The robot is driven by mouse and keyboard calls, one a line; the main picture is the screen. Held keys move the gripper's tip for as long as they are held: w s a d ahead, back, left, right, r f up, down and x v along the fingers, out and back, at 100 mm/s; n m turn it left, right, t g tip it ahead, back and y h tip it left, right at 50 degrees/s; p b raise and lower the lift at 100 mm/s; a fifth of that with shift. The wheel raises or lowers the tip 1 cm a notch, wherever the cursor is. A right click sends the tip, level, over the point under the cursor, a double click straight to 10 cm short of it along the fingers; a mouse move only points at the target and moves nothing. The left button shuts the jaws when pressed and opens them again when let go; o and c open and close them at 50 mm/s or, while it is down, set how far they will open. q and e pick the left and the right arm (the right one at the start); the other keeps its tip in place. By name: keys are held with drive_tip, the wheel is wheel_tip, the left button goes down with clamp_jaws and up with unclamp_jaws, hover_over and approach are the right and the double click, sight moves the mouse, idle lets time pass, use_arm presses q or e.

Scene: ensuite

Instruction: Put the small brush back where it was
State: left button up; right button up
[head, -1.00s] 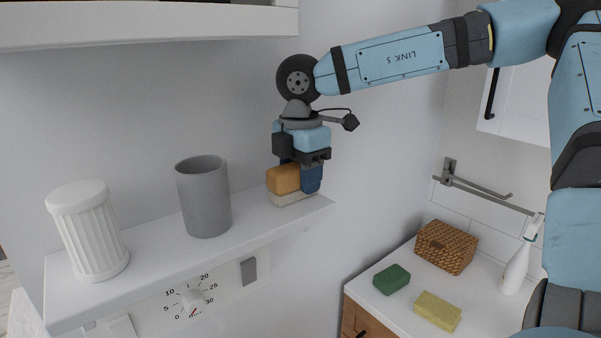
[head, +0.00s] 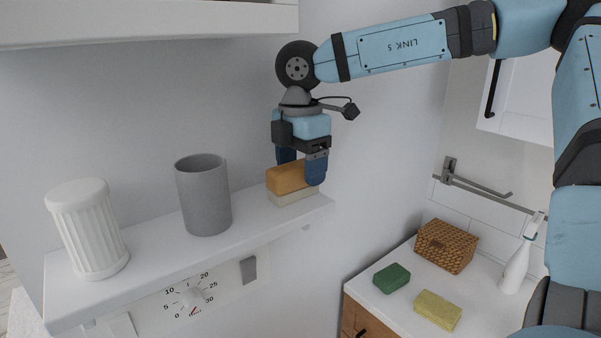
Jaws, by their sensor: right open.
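The small brush (head: 287,179) has an orange-tan top over a pale lower part. It rests at the right end of the white shelf (head: 160,264), to the right of the grey cup. My right gripper (head: 301,172) is just above and around the brush, pointing down. Its dark blue fingers are spread, one at the brush's front right and one behind it. The far finger is partly hidden by the brush. My left gripper does not show.
A grey cup (head: 204,196) and a white ribbed jar (head: 88,230) stand on the shelf. A dial timer (head: 192,299) is below it. On the lower right counter are a wicker box (head: 446,246), a green sponge (head: 391,279), a yellow sponge (head: 437,311) and a white bottle (head: 517,266).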

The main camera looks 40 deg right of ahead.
sight(301, 163)
wheel_tip(301, 163, up, 10)
drive_tip(key=shift+a+r+b, duration=0.1)
drive_tip(key=shift+r+b, duration=0.15)
drive_tip(key=shift+b, duration=0.2)
drive_tip(key=shift+s+f, duration=0.1)
idle(0.3)
